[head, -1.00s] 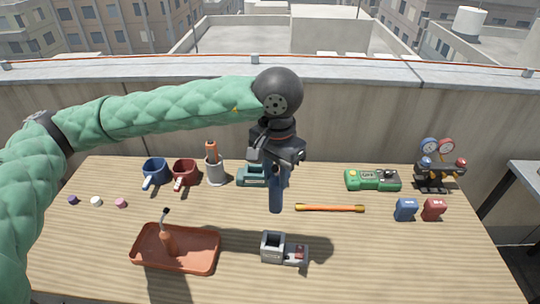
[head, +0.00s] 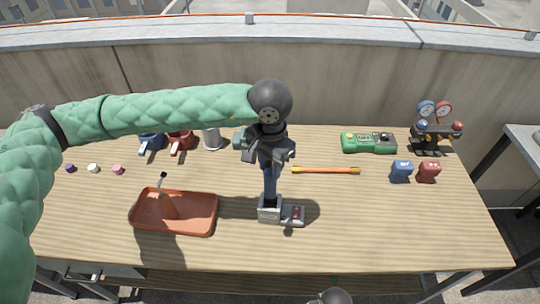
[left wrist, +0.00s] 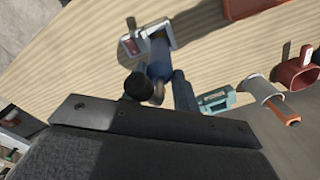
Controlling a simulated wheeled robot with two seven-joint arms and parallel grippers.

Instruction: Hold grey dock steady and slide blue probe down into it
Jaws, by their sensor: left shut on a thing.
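My left gripper (head: 268,150) is shut on the blue probe (head: 270,183) and holds it upright over the socket of the grey dock (head: 268,214). The probe's lower end meets the socket opening in the head view; I cannot tell how deep it sits. The dock stands on the table, its low side block with a red switch (head: 293,213) to the right. In the left wrist view the probe (left wrist: 159,58) points at the dock (left wrist: 161,32), and the gripper partly hides it. My right gripper does not show; nothing visible holds the dock.
A terracotta tray (head: 190,226) with an upright-handled tool is left of the dock. An orange rod (head: 325,170) lies behind it to the right. Blue (head: 401,172) and red (head: 428,172) blocks, a green meter (head: 366,143) and gauges stand right. Mugs stand behind. The front right is clear.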

